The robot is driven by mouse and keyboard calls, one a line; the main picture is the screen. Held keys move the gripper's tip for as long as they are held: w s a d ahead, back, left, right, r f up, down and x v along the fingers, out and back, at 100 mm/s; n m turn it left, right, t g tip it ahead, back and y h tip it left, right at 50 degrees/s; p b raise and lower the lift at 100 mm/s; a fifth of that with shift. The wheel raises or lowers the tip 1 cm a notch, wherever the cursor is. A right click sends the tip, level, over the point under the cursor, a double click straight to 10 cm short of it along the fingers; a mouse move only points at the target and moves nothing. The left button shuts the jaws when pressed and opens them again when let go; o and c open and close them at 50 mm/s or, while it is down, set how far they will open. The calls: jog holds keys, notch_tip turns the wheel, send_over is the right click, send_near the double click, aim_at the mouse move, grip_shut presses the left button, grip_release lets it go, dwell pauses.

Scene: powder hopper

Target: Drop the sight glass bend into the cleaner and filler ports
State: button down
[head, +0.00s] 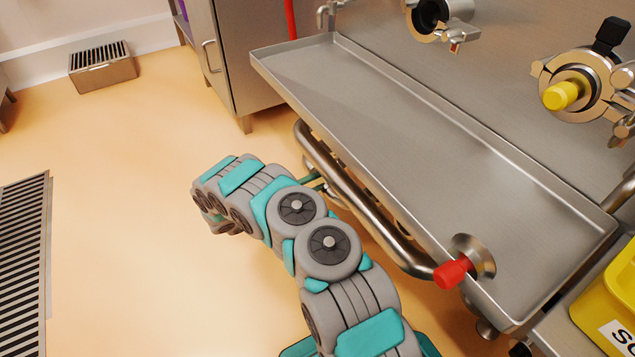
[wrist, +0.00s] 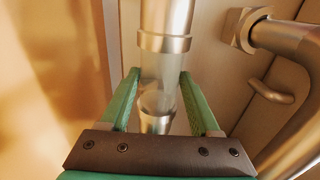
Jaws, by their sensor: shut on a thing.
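The sight glass bend (wrist: 165,22) shows in the wrist view as a straight upright stretch of metal tube, a metal collar and a clear glass section. Its upper end runs out of the picture and its lower part passes behind my gripper's dark bracket. My gripper (wrist: 159,75) has one green finger on each side of the glass section, just below the collar, and is shut on it. In the head view my arm largely hides the gripper beside the tray. A port with a yellow plug (head: 562,95) and a port with a black centre (head: 430,14) are on the steel wall; I cannot tell which is which.
A shallow steel tray (head: 400,110) runs along the wall, with a thick metal pipe (head: 365,205) below its front edge and a red knob (head: 452,273) at the near end. A steel cabinet (head: 235,60) stands behind. A yellow container (head: 610,300) is at right.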

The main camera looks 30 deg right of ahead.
jog(key=shift+r, duration=0.15)
jog(key=shift+r+p, duration=1.05)
jog(key=shift+r, duration=1.4)
jog(key=a+p, duration=0.2)
jog(key=a, duration=0.7)
jog(key=shift+p, duration=0.35)
jog(key=shift+s, duration=0.1)
